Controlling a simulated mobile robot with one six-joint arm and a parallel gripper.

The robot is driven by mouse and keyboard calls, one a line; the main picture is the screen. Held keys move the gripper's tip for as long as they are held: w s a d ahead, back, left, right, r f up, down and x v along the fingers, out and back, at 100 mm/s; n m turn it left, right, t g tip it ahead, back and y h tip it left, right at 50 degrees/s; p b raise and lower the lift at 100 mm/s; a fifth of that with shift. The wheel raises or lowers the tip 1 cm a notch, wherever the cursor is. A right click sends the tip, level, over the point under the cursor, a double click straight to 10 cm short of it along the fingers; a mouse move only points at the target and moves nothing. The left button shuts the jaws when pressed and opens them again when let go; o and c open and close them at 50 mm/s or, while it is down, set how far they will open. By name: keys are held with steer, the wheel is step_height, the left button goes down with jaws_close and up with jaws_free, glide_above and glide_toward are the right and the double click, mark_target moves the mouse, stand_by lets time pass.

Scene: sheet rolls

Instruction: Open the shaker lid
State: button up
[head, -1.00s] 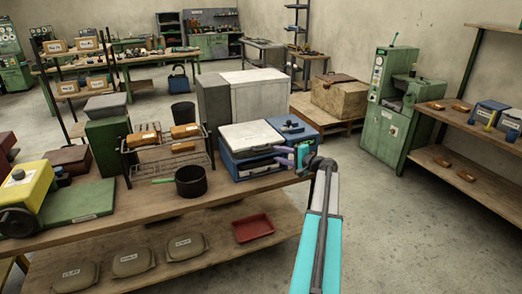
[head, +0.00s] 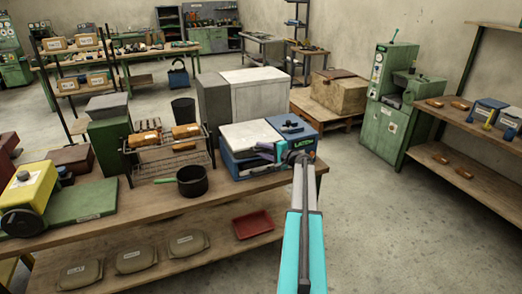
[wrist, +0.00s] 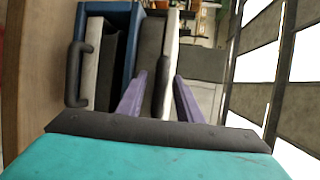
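The shaker (head: 238,170) is a blue box with a flat white lid (head: 248,134) at the right end of the wooden bench. The lid lies closed on it. A darker blue part with knobs and lettering (head: 293,128) stands at its right. My gripper (head: 262,151) is at the front right of the lid, its purple fingers spread. In the wrist view the open fingers (wrist: 160,76) stand either side of a dark bar handle (wrist: 162,88) by the white lid edge. I cannot tell whether they touch it. A second dark handle (wrist: 77,75) shows at left.
A black pot (head: 192,181) and a wire rack (head: 165,158) with orange-brown blocks stand left of the shaker. A grey-white cabinet (head: 258,95) is behind it. A red tray (head: 253,225) sits on the lower shelf. The floor right of the bench is clear.

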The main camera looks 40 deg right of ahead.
jaws_close()
steer(key=shift+a+f, duration=0.15)
steer(key=shift+a, duration=0.1)
steer(key=shift+w+a+r, duration=0.1)
steer(key=shift+w+r, duration=0.05)
steer(key=shift+r, duration=0.35)
